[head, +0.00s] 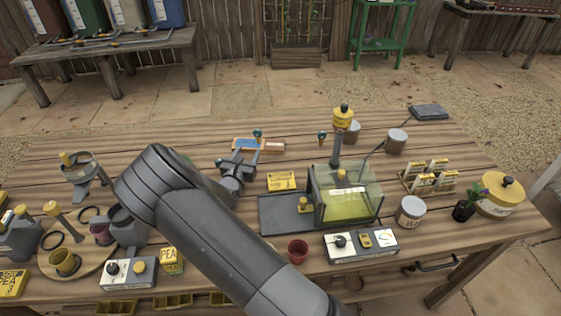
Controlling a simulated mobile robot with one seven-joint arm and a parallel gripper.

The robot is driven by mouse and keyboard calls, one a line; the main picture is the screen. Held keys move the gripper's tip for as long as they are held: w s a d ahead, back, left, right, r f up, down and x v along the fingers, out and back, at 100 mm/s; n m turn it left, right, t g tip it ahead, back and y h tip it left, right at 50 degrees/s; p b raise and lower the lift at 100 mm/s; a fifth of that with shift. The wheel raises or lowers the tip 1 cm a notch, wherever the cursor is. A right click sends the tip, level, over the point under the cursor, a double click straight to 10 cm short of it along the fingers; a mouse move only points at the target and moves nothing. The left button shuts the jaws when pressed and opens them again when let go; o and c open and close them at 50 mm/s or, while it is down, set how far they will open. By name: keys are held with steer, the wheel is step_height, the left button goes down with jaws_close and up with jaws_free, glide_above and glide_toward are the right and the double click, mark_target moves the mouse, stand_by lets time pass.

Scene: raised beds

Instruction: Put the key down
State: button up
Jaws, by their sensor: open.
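My gripper (241,160) is over the wooden table, a little left of the table's middle, with my grey arm reaching to it from the bottom of the head view. Its jaws are open. It is close to the near edge of a small blue tray (240,143). I cannot make out a key in or under the jaws; it may be hidden by the gripper or too small to tell. Small teal-topped pieces stand near it, one at the tray (258,133), one left of the gripper (219,162) and one to the right (321,134).
Right of the gripper are a yellow card (282,180) and a clear glass box (362,190) on a dark base. A red pot (297,251) and a control box (362,244) are near the front. A round wooden board (90,266) with cups is at left. The far left tabletop is clearer.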

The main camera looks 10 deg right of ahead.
steer(key=s+d+r+m+g+h, duration=0.1)
steer(key=s+d+r+m+g, duration=0.3)
steer(key=s+d+r+m, duration=0.1)
steer(key=s+d+r+m+g+h, duration=0.1)
steer(key=s+d+r+m+g, duration=0.3)
steer(key=d, duration=0.5)
steer(key=s+d+r+m+g+h, duration=0.1)
steer(key=s+d+r+m+g, duration=0.3)
steer(key=s+d+m, duration=0.3)
steer(key=shift+s+d+r+m, duration=0.1)
steer(key=shift+s+r+m, duration=0.1)
steer(key=shift+r+m, duration=0.45)
steer(key=shift+s+r+m, duration=0.2)
steer(key=shift+r+m, duration=0.05)
steer(key=shift+m, duration=0.7)
steer(key=s+a+r+m+y, duration=0.2)
steer(key=s+r+m+y, duration=0.1)
steer(key=s, duration=0.5)
steer(key=s+a+r+m+y, duration=0.1)
steer(key=s+r+m+y, duration=0.2)
steer(key=s+m, duration=0.2)
steer(key=s+a+r+m+t+y, duration=0.1)
steer(key=s+a+r+m+y, duration=0.1)
steer(key=s, duration=1)
step_height(320, 180, up, 2)
steer(key=shift+a+r+m+y, duration=0.1)
steer(key=shift+a+m+y, duration=0.2)
steer(key=shift+m+y, duration=0.7)
steer(key=shift+o, duration=0.6)
